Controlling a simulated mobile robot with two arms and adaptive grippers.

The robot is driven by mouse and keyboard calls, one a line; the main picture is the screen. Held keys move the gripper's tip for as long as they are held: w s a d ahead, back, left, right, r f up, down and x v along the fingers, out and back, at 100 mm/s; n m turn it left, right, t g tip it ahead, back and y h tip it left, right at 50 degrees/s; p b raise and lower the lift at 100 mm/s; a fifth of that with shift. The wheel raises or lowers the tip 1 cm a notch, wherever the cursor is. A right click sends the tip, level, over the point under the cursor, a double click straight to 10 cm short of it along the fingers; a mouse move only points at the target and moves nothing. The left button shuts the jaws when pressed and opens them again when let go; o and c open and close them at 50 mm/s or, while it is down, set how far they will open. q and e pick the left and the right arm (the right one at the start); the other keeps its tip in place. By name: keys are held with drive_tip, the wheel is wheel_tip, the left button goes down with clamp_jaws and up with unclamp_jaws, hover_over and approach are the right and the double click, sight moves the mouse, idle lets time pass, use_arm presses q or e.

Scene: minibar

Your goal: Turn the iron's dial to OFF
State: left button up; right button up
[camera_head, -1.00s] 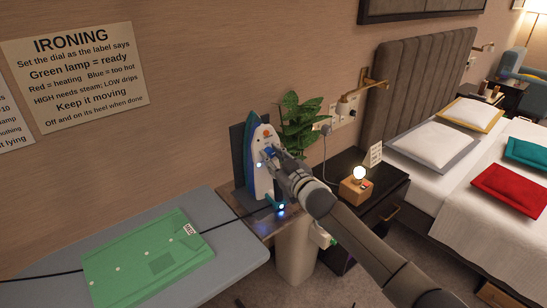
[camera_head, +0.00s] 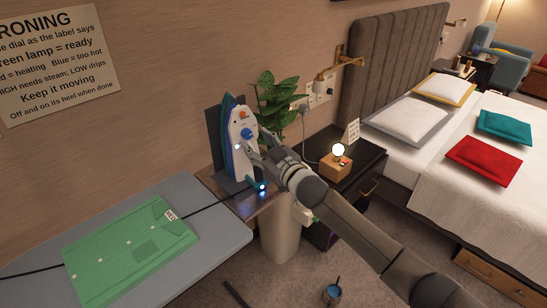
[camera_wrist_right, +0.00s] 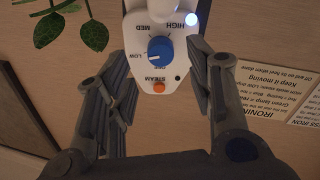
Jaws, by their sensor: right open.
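The iron (camera_head: 241,140) stands upright against a dark plate, white-faced with a blue body. Its blue dial (camera_head: 247,133) is uncovered in the head view and also shows in the right wrist view (camera_wrist_right: 160,49). Around the dial I read HIGH, MED and LOW, plus a small label under it. An orange STEAM button (camera_wrist_right: 159,87) is beside the dial. My right gripper (camera_head: 256,149) is at the iron's face; in the wrist view its open fingers (camera_wrist_right: 160,78) flank the face, empty and apart from the dial. My left gripper is out of view.
The ironing board (camera_head: 215,232) with a folded green shirt (camera_head: 130,250) is at the left. A plant (camera_head: 275,100) stands behind the iron. A nightstand (camera_head: 365,160) with a lit lamp box (camera_head: 336,168) is to the right, then the bed (camera_head: 480,185).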

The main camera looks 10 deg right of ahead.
drive_tip(key=v, duration=0.8)
